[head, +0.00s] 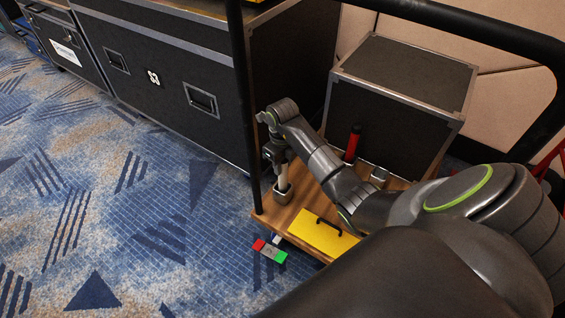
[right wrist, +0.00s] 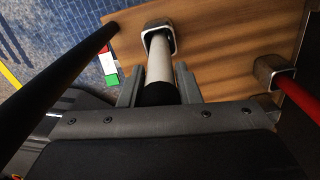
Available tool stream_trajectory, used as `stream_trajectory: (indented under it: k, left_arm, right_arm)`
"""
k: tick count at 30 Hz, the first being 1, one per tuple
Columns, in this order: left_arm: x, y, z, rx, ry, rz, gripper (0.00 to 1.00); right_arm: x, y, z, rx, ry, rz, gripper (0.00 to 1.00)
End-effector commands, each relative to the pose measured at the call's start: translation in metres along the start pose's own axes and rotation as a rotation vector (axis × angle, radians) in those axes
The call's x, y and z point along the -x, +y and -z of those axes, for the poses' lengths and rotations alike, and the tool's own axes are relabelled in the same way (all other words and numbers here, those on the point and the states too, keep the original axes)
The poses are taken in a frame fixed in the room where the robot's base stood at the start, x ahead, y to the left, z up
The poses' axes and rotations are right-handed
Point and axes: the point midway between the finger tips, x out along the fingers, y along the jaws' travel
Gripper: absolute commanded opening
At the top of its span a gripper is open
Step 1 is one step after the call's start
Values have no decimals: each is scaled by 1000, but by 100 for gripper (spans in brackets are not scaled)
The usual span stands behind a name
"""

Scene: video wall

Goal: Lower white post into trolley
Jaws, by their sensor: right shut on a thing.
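My right gripper (head: 275,150) is shut on the upper, black part of the white post (head: 283,173). The post stands about upright over the wooden deck of the trolley (head: 268,214). In the right wrist view, the white post (right wrist: 160,62) runs from between the fingers (right wrist: 160,88) to a square metal-rimmed socket (right wrist: 159,27) on the deck. Its lower end is at or inside the socket mouth; I cannot tell how deep. A red post (head: 353,143) stands in another socket (right wrist: 274,66) to the right. My left gripper is not in view.
A yellow panel with a black handle (head: 318,234) lies on the deck's front. The trolley's black rail (head: 243,95) rises close left of my gripper. A grey-edged black case (head: 398,95) stands behind; large flight cases (head: 165,70) line the left.

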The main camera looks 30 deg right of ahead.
Motion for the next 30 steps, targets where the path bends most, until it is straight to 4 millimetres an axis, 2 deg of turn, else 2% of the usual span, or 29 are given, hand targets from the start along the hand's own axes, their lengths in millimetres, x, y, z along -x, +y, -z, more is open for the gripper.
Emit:
stream_trajectory:
  k: [3, 4, 9, 15, 20, 30]
  left_arm:
    - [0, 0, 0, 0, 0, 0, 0]
    - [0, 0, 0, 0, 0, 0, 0]
    - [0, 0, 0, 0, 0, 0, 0]
    - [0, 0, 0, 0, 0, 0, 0]
    - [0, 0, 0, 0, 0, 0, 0]
    - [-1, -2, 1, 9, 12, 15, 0]
  right_arm:
    - [1, 0, 0, 0, -1, 0, 0]
    - [1, 0, 0, 0, -1, 0, 33]
    - [1, 0, 0, 0, -1, 0, 55]
    - [1, 0, 0, 0, -1, 0, 56]
    - [0, 0, 0, 0, 1, -1, 76]
    - [0, 0, 0, 0, 0, 0, 77]
